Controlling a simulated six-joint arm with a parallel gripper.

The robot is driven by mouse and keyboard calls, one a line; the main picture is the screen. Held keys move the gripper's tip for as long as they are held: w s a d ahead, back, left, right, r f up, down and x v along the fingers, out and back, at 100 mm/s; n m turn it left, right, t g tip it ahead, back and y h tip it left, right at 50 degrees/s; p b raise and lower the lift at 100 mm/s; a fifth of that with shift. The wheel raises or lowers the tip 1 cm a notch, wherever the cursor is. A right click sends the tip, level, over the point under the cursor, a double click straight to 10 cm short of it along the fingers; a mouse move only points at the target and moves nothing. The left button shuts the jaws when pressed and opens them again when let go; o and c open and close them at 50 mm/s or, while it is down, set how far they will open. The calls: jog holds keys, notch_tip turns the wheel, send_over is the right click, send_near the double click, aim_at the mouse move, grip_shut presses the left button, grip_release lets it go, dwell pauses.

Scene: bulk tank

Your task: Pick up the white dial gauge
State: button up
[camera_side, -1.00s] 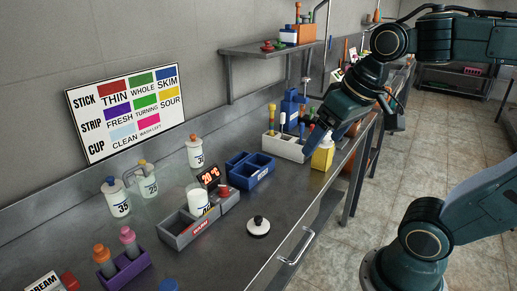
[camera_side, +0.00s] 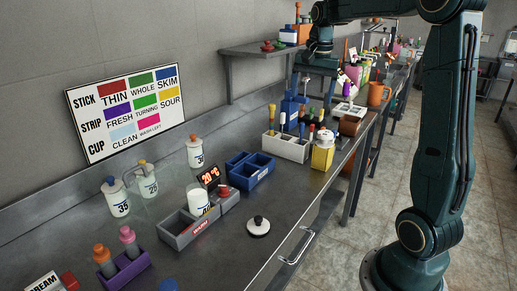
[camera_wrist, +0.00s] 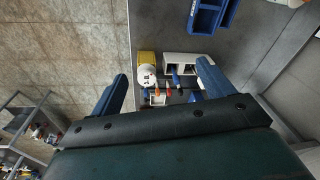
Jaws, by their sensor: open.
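The white dial gauge appears to be the round white piece with dark marks on its face, on top of a yellow block (camera_side: 322,158). It shows in the side view (camera_side: 325,137) and, from above, in the wrist view (camera_wrist: 147,76). My gripper (camera_wrist: 163,86) is open and empty, its two blue fingers spread wide. In the wrist view the gauge lies between the finger lines, nearer the left finger, well below and apart from them. In the side view my wrist is high near the shelf, and the fingertips are hard to make out.
A white rack (camera_side: 286,146) with bottles stands beside the yellow block. Blue bins (camera_side: 250,169), a grey tray (camera_side: 188,230) and a white disc with a black knob (camera_side: 258,227) sit nearer. A wall shelf (camera_side: 262,47) is close to my wrist.

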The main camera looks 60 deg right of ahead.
aim_at(326, 133)
jog(key=d+f+m, duration=0.3)
jog(key=d, duration=0.4)
jog(key=s+d+f+m+g+y, duration=0.1)
jog(key=d+f+m, duration=0.1)
jog(key=d, duration=0.6)
jog(key=shift+f+m, duration=0.4)
jog(key=shift+f, duration=0.1)
jog(key=shift+f, duration=0.1)
jog(key=shift+f, duration=4.2)
jog(key=shift+w+a+f, duration=0.15)
jog(key=shift+f, duration=2.45)
jog(key=c, duration=1.1)
jog(key=shift+o, duration=0.2)
